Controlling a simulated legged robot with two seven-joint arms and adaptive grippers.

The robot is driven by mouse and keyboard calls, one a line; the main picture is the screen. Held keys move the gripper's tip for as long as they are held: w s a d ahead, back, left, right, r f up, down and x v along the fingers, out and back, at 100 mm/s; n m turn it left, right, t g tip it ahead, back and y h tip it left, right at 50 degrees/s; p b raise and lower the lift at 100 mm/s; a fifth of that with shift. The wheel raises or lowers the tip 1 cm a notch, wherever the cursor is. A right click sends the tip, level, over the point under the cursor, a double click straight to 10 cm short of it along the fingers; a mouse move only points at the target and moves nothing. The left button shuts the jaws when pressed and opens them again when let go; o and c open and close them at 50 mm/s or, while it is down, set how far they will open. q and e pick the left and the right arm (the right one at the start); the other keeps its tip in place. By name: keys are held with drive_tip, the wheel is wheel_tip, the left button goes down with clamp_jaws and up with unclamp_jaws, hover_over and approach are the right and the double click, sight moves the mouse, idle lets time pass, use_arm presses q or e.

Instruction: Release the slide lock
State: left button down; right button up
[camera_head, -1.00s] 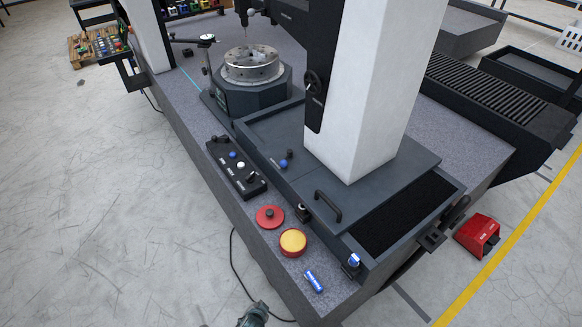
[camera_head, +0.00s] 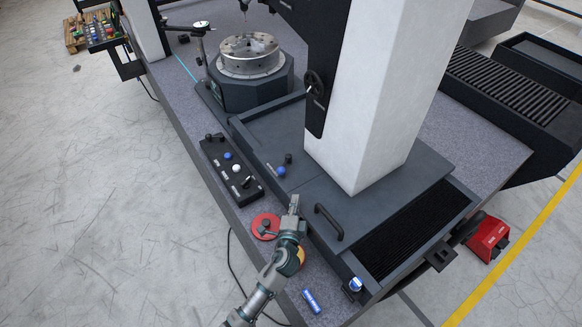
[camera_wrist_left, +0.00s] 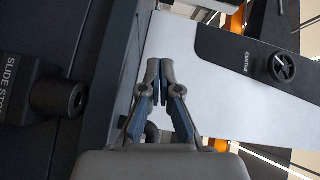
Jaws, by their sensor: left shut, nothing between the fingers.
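My left gripper (camera_head: 294,203) is shut and empty over the bed's near edge, close to the dark slide's side wall. In the left wrist view its fingertips (camera_wrist_left: 158,85) meet in front of the white column. A black round knob (camera_wrist_left: 68,98) on a block marked "SLIDE STO…" is at the left there, apart from the fingers. No label reading slide lock is legible. A blue knob (camera_head: 281,171) beside a small black post sits on the slide. A blue-topped lever (camera_head: 355,284) is at the slide's front corner, right of my gripper. My right gripper is not in view.
A black switch panel (camera_head: 232,169) and a red disc with a black knob (camera_head: 265,227) lie on the granite bed. My arm mostly covers a yellow button. A black handle (camera_head: 329,221) rises from the slide cover. A blue cylinder (camera_head: 312,301) lies near the front edge.

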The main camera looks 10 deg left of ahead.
sight(288, 183)
use_arm(q)
drive_tip(key=w, duration=0.4)
drive_tip(key=w+b, duration=0.1)
drive_tip(key=w, duration=0.3)
drive_tip(key=shift+w+a, duration=0.2)
drive_tip(key=shift+w, duration=0.15)
drive_tip(key=a, duration=0.2)
drive_tip(key=w+a, duration=0.1)
drive_tip(key=shift+w+f, duration=0.1)
drive_tip(key=shift+f, duration=0.15)
drive_tip(key=shift+w+a+f, duration=0.1)
drive_tip(key=shift+a+f, duration=0.05)
drive_tip(key=shift+a, duration=0.35)
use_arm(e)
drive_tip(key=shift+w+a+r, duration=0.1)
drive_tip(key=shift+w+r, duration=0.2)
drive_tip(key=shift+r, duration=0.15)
use_arm(q)
drive_tip(key=shift+a+p, duration=0.1)
drive_tip(key=shift+p, duration=0.3)
